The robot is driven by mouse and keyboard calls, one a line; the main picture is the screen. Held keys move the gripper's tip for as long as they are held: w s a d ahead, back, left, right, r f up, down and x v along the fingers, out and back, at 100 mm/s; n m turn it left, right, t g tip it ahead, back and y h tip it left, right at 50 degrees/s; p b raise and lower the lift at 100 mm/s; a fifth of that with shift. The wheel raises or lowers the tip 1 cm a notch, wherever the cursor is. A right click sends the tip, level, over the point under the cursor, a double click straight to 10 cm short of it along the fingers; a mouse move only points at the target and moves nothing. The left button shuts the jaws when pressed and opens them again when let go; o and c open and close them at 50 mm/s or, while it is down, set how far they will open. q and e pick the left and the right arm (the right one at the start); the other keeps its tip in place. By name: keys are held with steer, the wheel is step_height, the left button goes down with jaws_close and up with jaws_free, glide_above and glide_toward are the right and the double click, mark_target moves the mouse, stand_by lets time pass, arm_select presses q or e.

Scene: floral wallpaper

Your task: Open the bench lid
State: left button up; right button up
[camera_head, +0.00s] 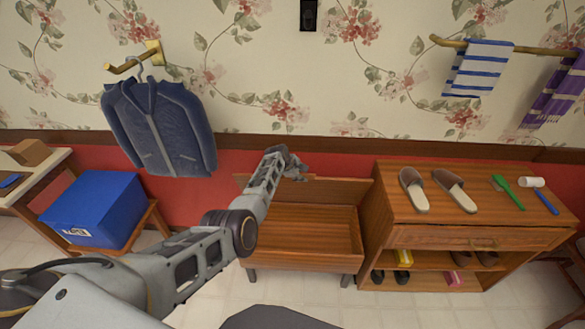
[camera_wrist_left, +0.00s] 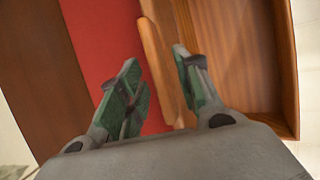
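The wooden bench (camera_head: 305,262) stands against the red lower wall, and its inside shows from above. Its lid (camera_head: 342,191) is raised, standing up along the back. My left gripper (camera_head: 292,166) is at the lid's upper edge, and my arm hides the bench's left part. In the left wrist view, the gripper (camera_wrist_left: 160,88) is open, with its green-padded fingers on either side of the lid's edge (camera_wrist_left: 158,62). A gap with red wall shows between the left-hand finger and the lid. My right gripper is not in view.
A wooden cabinet (camera_head: 410,237) with slippers (camera_head: 455,190) and brushes on top stands close on the right. A blue box (camera_head: 95,208) sits on a small stand at left. A jacket (camera_head: 158,125) hangs above my arm.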

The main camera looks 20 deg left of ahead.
arm_select(q)
steer(key=v, duration=1.1)
steer(key=shift+r, duration=0.3)
stand_by(0.8)
steer(key=shift+s, duration=0.15)
steer(key=s+d+f+m+g+y, duration=0.1)
steer(key=s+f+m, duration=0.3)
steer(key=s+f, duration=0.65)
steer(key=s+f+m+g+y, duration=0.1)
steer(key=s+f+m, duration=0.35)
steer(key=f, duration=1.15)
steer(key=s+d+f+m+g, duration=0.1)
steer(key=s+f+m, duration=0.2)
steer(key=s+f, duration=0.85)
steer(key=s+f+m+g, duration=0.1)
steer(key=s+f+m, duration=0.2)
steer(key=s, duration=1.1)
steer(key=s+f+m, duration=0.4)
steer(key=s+f, duration=0.5)
steer(key=s, duration=0.5)
steer(key=s+a+f+m+g+y, duration=0.1)
steer(key=s+f+m, duration=0.3)
steer(key=s, duration=0.9)
steer(key=shift+s+f+g, duration=0.3)
steer(key=shift+s+f, duration=0.1)
steer(key=shift+f, duration=0.6)
